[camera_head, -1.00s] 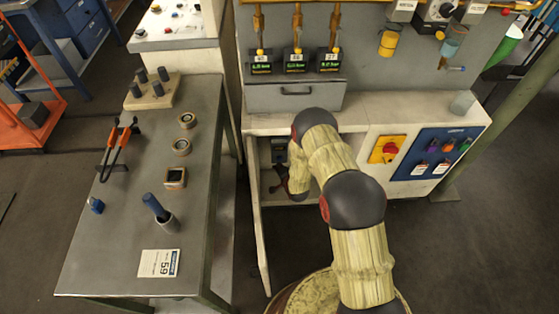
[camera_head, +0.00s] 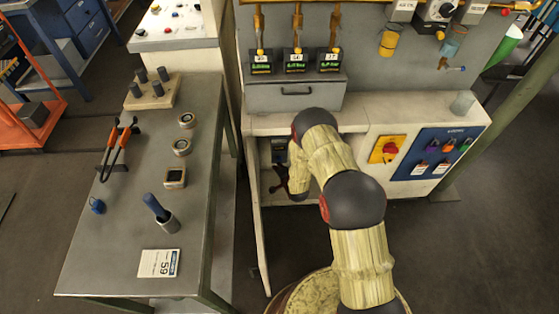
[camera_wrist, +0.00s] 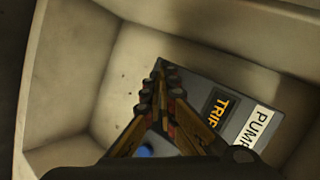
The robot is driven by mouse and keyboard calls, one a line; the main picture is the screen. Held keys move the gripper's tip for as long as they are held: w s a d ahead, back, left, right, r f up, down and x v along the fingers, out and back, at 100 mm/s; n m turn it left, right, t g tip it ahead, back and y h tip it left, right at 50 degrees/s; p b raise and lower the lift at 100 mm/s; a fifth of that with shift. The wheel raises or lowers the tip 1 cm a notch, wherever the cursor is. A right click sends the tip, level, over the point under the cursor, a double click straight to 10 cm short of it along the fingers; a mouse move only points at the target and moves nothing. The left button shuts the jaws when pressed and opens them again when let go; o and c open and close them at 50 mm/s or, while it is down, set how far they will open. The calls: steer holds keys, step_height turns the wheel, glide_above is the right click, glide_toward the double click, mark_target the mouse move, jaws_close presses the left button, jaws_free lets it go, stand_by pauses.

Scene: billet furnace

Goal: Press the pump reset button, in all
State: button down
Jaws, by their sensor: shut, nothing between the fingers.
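A grey pump box (camera_wrist: 215,85) with an orange "TRIP" panel (camera_wrist: 222,105) and a white label starting "PUM" (camera_wrist: 258,128) sits inside the pale cabinet. Its upper part (camera_head: 279,145) shows in the head view through the open cabinet front. A small blue round part (camera_wrist: 144,150), perhaps the button, shows partly behind my fingers. My gripper (camera_wrist: 160,67) is shut and empty, with its fingertips in front of the box's edge. Whether they touch it I cannot tell. In the head view my gripper (camera_head: 280,179) is small and dark in the opening.
The cabinet's open door (camera_head: 258,225) stands left of my arm. A grey bench (camera_head: 130,220) stands farther left. A yellow panel with a red switch (camera_head: 390,149) and a blue panel (camera_head: 436,153) are on the right.

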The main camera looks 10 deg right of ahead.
steer(key=shift+w, duration=0.15)
steer(key=shift+w, duration=0.3)
steer(key=shift+w+d, duration=0.15)
steer(key=shift+w, duration=0.3)
stand_by(0.9)
steer(key=shift+s, duration=0.1)
steer(key=shift+s+r, duration=0.1)
steer(key=shift+s, duration=0.7)
steer(key=s+p, duration=0.1)
steer(key=s, duration=0.1)
steer(key=s+a, duration=0.1)
steer(key=s, duration=0.2)
steer(key=shift+a+p, duration=0.15)
steer(key=shift+p, duration=0.2)
stand_by(0.7)
